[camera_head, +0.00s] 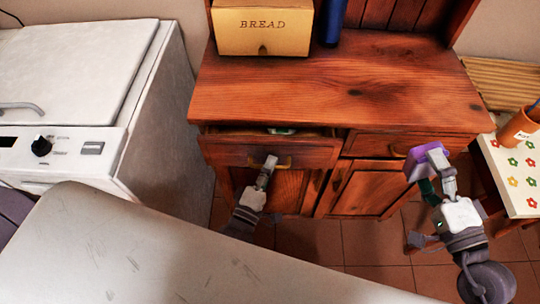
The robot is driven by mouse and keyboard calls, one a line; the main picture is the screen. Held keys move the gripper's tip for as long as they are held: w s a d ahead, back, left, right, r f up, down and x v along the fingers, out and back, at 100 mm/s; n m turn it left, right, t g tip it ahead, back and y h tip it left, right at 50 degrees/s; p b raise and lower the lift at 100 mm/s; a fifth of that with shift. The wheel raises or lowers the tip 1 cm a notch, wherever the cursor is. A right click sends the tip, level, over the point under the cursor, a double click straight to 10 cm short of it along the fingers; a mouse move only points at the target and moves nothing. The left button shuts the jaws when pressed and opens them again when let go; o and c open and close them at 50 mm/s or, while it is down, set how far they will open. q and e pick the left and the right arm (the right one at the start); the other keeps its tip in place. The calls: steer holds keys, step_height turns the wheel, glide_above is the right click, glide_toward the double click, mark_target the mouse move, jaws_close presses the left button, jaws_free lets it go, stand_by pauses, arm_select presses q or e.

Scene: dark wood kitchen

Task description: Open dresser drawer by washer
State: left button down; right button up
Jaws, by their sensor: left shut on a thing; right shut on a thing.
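The wooden dresser (330,95) stands right of the white washer (75,65). Its left drawer (225,152) is partly pulled out, and a small green and white item (282,131) shows in the gap at its top. My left gripper (269,162) is shut on the brass handle (284,167) of this drawer. The right drawer (375,145) is closed. My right gripper (440,160) is shut on a purple object (418,164) in front of the dresser's right side; what it is I cannot tell.
A bread box (264,30) and a blue item (333,22) stand on the dresser top. Cupboard doors (365,190) are below the drawers. A pale surface (150,250) fills the near left. A small flowered table (515,175) with an orange pot (518,130) is at the right.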

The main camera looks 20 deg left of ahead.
arm_select(q)
steer(key=s+d, duration=0.2)
steer(key=s, duration=0.6)
steer(key=s+d+p, duration=0.1)
steer(key=s+d, duration=0.1)
steer(key=s, duration=0.6)
steer(key=shift+d, duration=0.3)
steer(key=c, duration=1.5)
jaws_free()
steer(key=v, duration=1.2)
